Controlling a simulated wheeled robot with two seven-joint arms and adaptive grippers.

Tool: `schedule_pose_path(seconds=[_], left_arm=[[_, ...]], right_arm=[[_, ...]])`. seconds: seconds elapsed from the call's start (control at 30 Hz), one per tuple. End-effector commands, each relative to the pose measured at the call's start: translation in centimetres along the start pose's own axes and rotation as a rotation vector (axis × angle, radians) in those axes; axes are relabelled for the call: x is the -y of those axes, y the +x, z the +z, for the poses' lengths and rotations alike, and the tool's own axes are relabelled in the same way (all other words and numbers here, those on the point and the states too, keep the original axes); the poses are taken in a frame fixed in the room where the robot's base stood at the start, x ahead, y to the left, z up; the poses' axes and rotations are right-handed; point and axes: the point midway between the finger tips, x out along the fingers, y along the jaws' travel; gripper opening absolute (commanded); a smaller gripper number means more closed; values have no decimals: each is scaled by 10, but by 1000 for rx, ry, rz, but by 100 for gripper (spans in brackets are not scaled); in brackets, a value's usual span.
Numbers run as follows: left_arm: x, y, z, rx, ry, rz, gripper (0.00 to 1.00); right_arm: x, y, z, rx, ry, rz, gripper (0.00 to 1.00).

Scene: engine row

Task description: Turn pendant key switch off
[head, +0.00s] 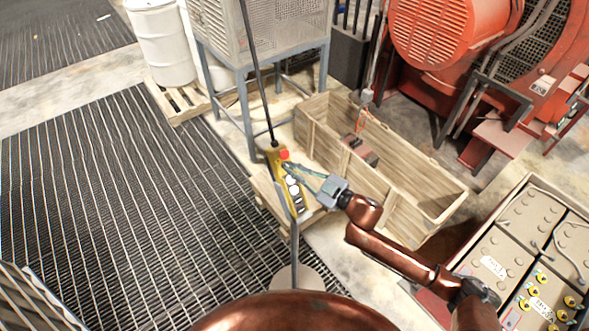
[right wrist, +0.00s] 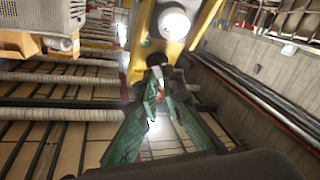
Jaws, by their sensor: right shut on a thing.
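The yellow pendant (head: 275,161) hangs upright on a black cable, with a red button at its top and several white round buttons below. In the right wrist view its yellow face (right wrist: 198,24) fills the top centre, with a white button (right wrist: 174,23) on it. My right gripper (head: 288,167) reaches the pendant from the right. In the right wrist view its green fingers (right wrist: 159,92) close together on a small dark part at the pendant's face, which appears to be the key switch. The fingers mostly hide it, so its turn position cannot be read. My left gripper is not in view.
A long wooden crate (head: 440,216) stands behind and right of the pendant. A metal cage on a blue-grey stand (head: 243,118) is behind it. A battery box (head: 505,215) is at the right, red machinery (head: 430,35) at the back. Open grating floor (head: 120,200) lies left.

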Motion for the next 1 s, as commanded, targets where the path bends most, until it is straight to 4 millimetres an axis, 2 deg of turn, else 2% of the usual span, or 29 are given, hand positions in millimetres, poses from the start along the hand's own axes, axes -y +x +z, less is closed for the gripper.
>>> schedule_pose_path(seconds=[0.33,0.37,0.6,0.87,1.0], left_arm=[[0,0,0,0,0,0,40],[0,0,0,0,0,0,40],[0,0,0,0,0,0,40],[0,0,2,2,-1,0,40],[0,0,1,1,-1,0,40]], right_arm=[[0,0,0,0,-4,-1,0],[0,0,0,0,-4,-1,9],[0,0,0,0,-3,-1,25],[0,-1,0,0,-2,0,25],[0,-11,0,1,-2,0,25]])
